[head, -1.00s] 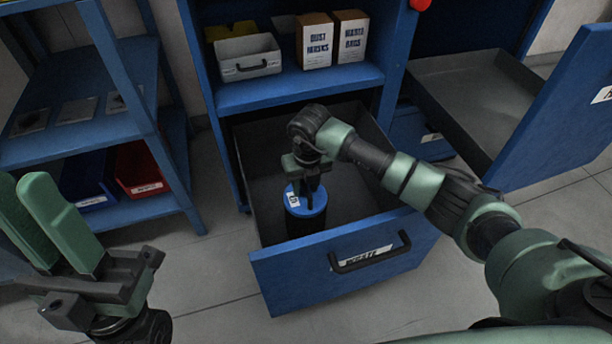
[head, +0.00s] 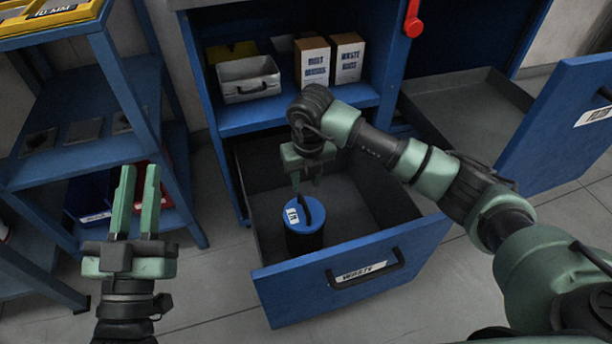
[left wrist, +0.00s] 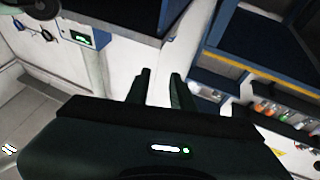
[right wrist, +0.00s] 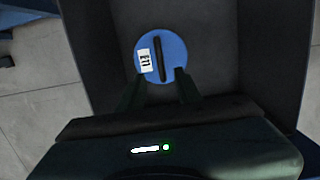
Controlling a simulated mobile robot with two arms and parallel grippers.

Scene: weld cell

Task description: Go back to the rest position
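My right gripper (head: 308,184) hangs over the open waste drawer (head: 355,287), a little above a dark canister with a blue lid (head: 303,214). Its fingers are apart and empty. The canister stands upright inside the drawer. In the right wrist view, the lid (right wrist: 175,48), with its black handle and white label, lies beyond the spread fingertips (right wrist: 155,80). My left gripper (head: 136,185) points upward at the left, in front of the blue shelf unit. Its fingers are apart with nothing between them, as the left wrist view (left wrist: 160,78) also shows.
The cabinet shelf above the drawer holds a grey bin (head: 248,82) and two labelled boxes (head: 313,62) (head: 347,58). Another open drawer (head: 470,105) and a blue panel (head: 575,125) are at the right. The shelf unit (head: 150,130) stands close behind my left gripper.

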